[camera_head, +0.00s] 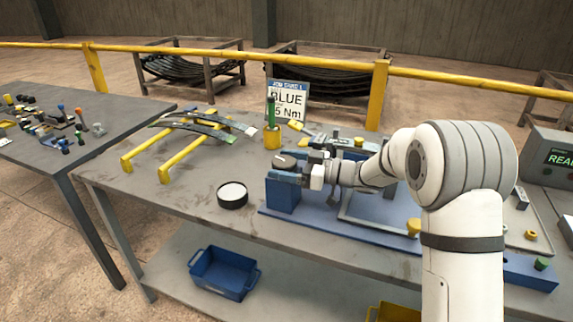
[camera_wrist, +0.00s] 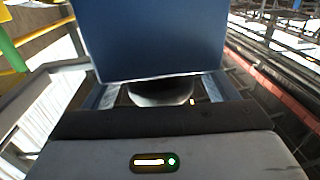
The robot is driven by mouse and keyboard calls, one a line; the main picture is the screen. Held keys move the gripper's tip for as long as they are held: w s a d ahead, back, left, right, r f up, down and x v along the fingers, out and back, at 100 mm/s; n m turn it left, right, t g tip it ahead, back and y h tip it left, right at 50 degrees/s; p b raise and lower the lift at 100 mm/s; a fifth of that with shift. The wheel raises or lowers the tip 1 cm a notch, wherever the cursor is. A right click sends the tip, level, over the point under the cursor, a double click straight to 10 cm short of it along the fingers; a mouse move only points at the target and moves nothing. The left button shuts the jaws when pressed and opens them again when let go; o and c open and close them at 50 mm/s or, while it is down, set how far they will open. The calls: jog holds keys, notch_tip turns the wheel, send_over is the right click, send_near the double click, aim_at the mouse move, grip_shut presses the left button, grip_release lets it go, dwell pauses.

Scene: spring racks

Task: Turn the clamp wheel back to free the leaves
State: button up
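A dark round disc (camera_head: 284,161), which looks like the clamp wheel, sits at the top of a blue clamp block (camera_head: 282,196) at the left end of a blue base plate (camera_head: 300,222). My gripper (camera_head: 303,174) is right beside the disc and block, reaching in from the right. In the wrist view a large blue face (camera_wrist: 150,38) fills the upper middle, close ahead, with a pale rounded part (camera_wrist: 160,93) below it. Whether the fingers touch or grip anything is unclear. Curved dark leaves (camera_head: 203,127) lie across a yellow stand (camera_head: 178,160) to the left.
A round black-rimmed tin (camera_head: 232,195) stands left of the clamp block. A yellow pot (camera_head: 272,138) and a sign reading BLUE (camera_head: 288,101) stand behind. A grey frame (camera_head: 352,218) is on the base plate under my arm. A blue bin (camera_head: 224,272) sits on the lower shelf.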

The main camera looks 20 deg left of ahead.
jog(key=shift+d, duration=0.1)
jog(key=d, duration=0.7)
jog(key=shift+d, duration=0.3)
jog(key=shift+f, duration=0.1)
